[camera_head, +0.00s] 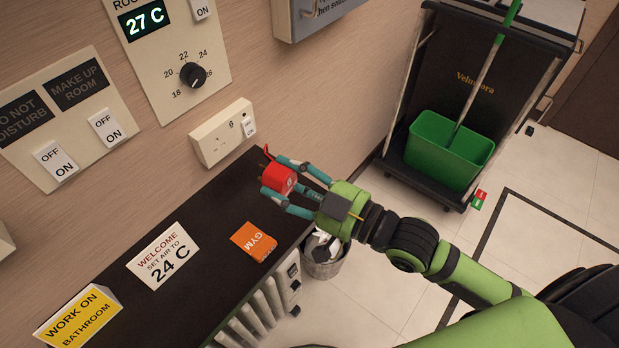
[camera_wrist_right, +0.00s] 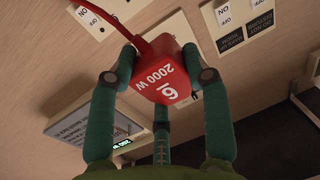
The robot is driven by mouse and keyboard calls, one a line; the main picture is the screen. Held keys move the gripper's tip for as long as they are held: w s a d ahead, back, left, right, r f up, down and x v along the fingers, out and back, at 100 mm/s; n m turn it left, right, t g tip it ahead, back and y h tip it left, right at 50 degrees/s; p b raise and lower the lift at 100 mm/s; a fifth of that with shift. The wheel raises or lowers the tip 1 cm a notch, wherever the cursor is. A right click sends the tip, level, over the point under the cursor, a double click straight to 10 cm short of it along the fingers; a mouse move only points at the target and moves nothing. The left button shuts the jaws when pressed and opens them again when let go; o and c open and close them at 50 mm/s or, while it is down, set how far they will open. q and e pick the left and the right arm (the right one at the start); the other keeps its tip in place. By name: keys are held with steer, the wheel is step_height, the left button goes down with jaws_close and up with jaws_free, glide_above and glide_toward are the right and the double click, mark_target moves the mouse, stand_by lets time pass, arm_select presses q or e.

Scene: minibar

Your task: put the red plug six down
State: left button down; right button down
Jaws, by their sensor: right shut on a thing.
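The red plug (camera_head: 279,178), marked 6 and 2000 W in the right wrist view (camera_wrist_right: 167,76), is held between the teal fingers of my right gripper (camera_head: 274,176). The gripper is shut on it above the right end of the dark shelf (camera_head: 190,203). A red cable (camera_wrist_right: 108,17) runs from the plug. The wall socket marked 6 (camera_head: 222,132) is just left of and behind the plug, with a switch beside it. The plug is apart from the socket in the head view. My left gripper is in neither view.
On the shelf are an orange GYM card (camera_head: 253,241), a WELCOME card (camera_head: 163,256) and a yellow WORK ON BATHROOM sign (camera_head: 78,316). A radiator (camera_head: 262,312) and bin (camera_head: 322,265) are below. A cart with a green bucket (camera_head: 449,149) stands right.

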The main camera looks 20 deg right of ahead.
steer(key=shift+w+a+r+n+g+y, duration=0.1)
steer(key=shift+a+r+n+g+y, duration=0.15)
steer(key=shift+a+n+g+y, duration=0.6)
steer(key=shift+w+a+r+n+g+y, duration=0.1)
steer(key=shift+a+r+n+g+y, duration=0.2)
steer(key=shift+a+n+g+y, duration=0.55)
steer(key=shift+w+a+r+n+g+y, duration=0.1)
steer(key=shift+a+r+n+g+y, duration=0.3)
steer(key=shift+a+g, duration=0.65)
